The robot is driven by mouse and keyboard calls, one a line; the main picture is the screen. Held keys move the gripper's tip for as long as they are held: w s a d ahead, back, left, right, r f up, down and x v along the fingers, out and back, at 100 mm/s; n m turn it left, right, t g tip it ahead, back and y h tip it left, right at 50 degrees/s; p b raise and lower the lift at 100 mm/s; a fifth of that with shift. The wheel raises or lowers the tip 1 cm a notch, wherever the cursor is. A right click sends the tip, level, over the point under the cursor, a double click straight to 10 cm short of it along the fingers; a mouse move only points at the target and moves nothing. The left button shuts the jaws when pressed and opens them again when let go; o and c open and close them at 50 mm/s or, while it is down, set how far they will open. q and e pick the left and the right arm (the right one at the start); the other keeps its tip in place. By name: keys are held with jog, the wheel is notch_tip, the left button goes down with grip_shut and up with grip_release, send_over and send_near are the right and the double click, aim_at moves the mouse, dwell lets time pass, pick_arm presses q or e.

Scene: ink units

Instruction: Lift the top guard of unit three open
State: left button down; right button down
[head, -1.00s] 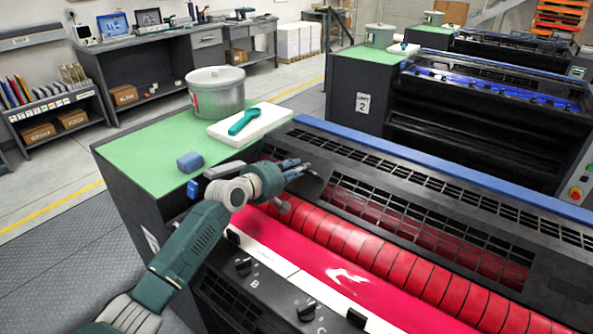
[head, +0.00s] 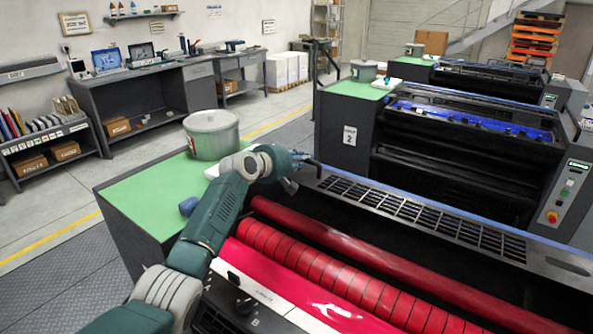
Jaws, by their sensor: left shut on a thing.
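The top guard (head: 420,216) of the nearest ink unit is a dark slotted panel with a blue strip along its far side. It stands raised, with a dark gap between it and the red rollers (head: 345,268). My left gripper (head: 298,172) is at the guard's left end, shut on its dark edge or handle; the hand hides the exact contact. No number label shows on this nearest unit; the unit behind it is labelled 2. My right gripper is not in view.
A white pad there is mostly hidden. Unit two (head: 347,136) stands behind, across a gap.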

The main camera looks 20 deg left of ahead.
pick_arm(q)
jog(key=shift+w+d+r, duration=0.25)
jog(key=shift+w+r, duration=0.4)
jog(key=shift+r, duration=0.05)
jog(key=c, duration=1.6)
grip_release()
jog(key=shift+o, duration=0.2)
jog(key=v, duration=1.2)
jog(key=shift+f, duration=0.1)
